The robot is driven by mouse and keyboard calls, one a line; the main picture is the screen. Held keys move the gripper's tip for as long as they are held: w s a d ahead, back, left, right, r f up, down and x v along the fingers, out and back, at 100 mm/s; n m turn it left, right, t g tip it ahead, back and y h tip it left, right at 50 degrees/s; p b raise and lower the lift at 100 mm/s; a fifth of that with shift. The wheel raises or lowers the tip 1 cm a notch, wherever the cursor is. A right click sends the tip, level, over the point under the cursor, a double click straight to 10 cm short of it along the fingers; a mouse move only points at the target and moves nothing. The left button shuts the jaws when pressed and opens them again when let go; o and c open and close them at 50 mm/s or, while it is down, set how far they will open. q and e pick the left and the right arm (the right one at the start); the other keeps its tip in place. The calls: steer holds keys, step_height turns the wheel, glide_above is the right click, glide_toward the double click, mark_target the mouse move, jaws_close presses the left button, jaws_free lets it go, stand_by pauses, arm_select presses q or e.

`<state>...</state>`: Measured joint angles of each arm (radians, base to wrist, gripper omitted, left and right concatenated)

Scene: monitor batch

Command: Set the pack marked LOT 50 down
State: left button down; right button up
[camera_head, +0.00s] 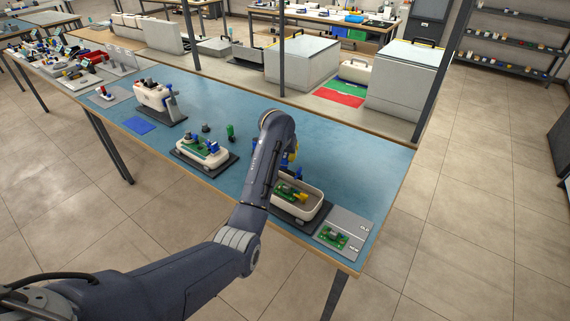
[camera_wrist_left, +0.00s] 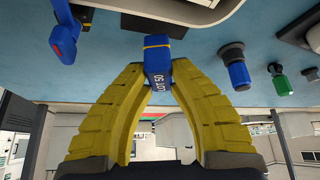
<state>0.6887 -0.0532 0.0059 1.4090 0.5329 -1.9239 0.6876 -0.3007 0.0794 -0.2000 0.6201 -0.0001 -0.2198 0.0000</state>
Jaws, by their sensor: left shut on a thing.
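My left gripper (camera_wrist_left: 158,74) is shut on a small blue pack (camera_wrist_left: 157,50) with a yellow band, its side lettered LOT 50. In the left wrist view the yellow fingers close on both sides of it, with the blue bench top behind. Whether the pack touches the bench cannot be told. In the head view my arm hides most of the gripper; only some yellow (camera_head: 292,156) shows beside the wrist, behind the open cream housing (camera_head: 322,204). My right gripper is not in view.
The bench (camera_head: 350,150) is clear to the right of my wrist. A grey plate (camera_head: 352,222) marked OLD and NEW carries a green board (camera_head: 333,237). Left of my arm stand a second housing (camera_head: 214,157), a green cylinder (camera_head: 230,131) and a blue-and-dark cylinder (camera_wrist_left: 238,72).

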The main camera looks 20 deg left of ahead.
mark_target(285, 163)
arm_select(q)
steer(key=shift+f, duration=2.15)
steer(key=shift+f, duration=0.15)
steer(key=c, duration=1.2)
jaws_free()
steer(key=shift+c, duration=0.2)
steer(key=shift+s+r, duration=0.15)
steer(key=shift+r, duration=0.25)
steer(key=v, duration=1.1)
steer(key=shift+r, duration=0.25)
steer(key=shift+s, duration=0.1)
